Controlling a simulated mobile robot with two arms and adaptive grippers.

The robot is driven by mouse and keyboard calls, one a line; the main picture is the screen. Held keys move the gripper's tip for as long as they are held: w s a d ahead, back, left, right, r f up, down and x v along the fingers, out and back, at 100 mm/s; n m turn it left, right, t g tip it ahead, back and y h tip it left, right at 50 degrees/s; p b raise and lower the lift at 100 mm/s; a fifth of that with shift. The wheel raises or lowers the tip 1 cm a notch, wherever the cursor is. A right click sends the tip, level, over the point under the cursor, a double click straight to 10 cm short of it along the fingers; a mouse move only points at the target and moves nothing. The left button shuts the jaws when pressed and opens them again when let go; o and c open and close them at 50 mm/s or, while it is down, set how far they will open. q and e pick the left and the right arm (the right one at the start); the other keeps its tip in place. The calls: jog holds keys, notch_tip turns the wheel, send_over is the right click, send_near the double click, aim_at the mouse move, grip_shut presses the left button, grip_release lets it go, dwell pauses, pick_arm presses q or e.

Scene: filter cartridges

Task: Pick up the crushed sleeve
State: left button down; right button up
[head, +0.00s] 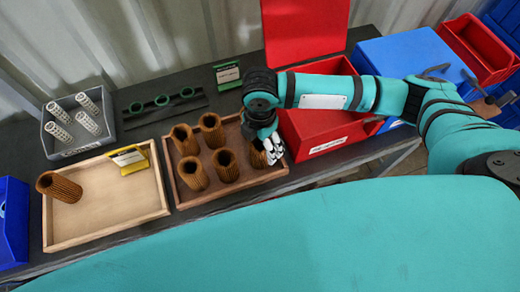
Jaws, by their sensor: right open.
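Several brown pleated sleeves stand in the dark-brown wooden tray (231,194). One sleeve (257,158) at the tray's right side is partly hidden by my right gripper (273,154), which points down at it. The right gripper is open; its fingers are at the sleeve's top right edge, and I cannot tell whether they touch it. The other sleeves there, such as the front one (224,166), look upright and whole. I cannot make out which sleeve is crushed. My left gripper is not in view.
A pale wooden tray (108,230) holds one brown sleeve (59,187) and a yellow card holder (127,159). A grey bin (72,150) holds white perforated tubes (88,123). Green rings (161,100) lie behind. An open red box (330,152) stands close right of the gripper.

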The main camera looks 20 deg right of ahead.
aim_at(261, 148)
jog(key=shift+f, duration=0.25)
jog(key=f, duration=0.2)
jog(key=f+p, duration=0.1)
jog(key=shift+w+d+f, duration=0.15)
jog(key=shift+w+f, duration=0.05)
jog(key=shift+f, duration=0.15)
jog(key=shift+f+p, duration=0.3)
jog(key=shift+f, duration=0.2)
jog(key=c, duration=1.2)
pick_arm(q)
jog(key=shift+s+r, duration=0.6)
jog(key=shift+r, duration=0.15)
